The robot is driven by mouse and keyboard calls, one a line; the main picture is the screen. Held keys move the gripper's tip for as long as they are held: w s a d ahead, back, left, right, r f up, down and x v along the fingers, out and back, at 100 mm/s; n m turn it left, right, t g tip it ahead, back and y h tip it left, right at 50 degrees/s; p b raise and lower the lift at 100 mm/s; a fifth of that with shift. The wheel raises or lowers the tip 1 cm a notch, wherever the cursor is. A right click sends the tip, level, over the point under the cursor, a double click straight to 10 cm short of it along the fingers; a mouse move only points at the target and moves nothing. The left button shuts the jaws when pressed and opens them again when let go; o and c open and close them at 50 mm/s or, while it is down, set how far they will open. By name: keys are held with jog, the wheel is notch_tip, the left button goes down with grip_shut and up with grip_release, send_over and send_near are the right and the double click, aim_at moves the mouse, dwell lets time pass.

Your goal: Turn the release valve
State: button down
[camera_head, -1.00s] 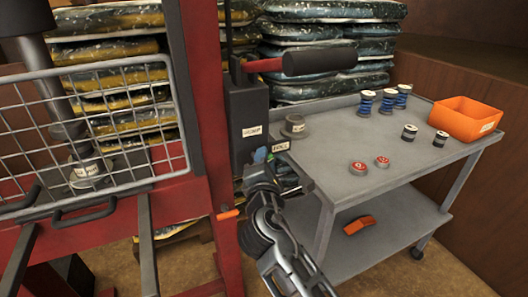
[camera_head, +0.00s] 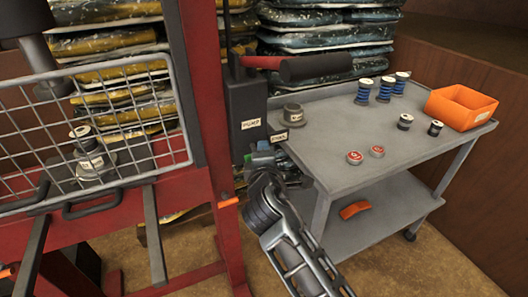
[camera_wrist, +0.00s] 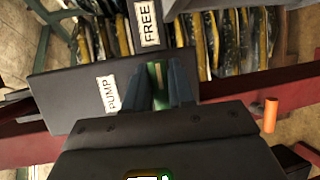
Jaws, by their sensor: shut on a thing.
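The release valve shows as a small green part (camera_wrist: 157,75) between my fingers in the wrist view, mostly hidden by them. It sits on the side of the dark pump box (camera_head: 246,105), by the small lower label. In the wrist view a FREE label (camera_wrist: 148,22) lies just beyond the fingertips and a PUMP label (camera_wrist: 107,94) to the left. My gripper (camera_head: 262,156) is shut on the valve. Behind the mesh guard (camera_head: 110,115) of the red press, the ram (camera_head: 52,80) hangs clear above a short stack (camera_head: 90,153).
The pump lever (camera_head: 315,68) juts right above the box. A grey cart (camera_head: 345,135) stands close right of my gripper, holding blue springs (camera_head: 385,90), red-topped parts (camera_head: 355,157) and an orange bin (camera_head: 460,107). An orange handle (camera_head: 228,202) sticks out from the red frame.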

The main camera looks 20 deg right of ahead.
jog(key=shift+f, duration=0.1)
jog(key=c, duration=1.1)
grip_release()
jog(key=shift+o, duration=0.2)
jog(key=v, duration=0.7)
jog(key=shift+s, duration=0.35)
jog(key=shift+a, duration=0.1)
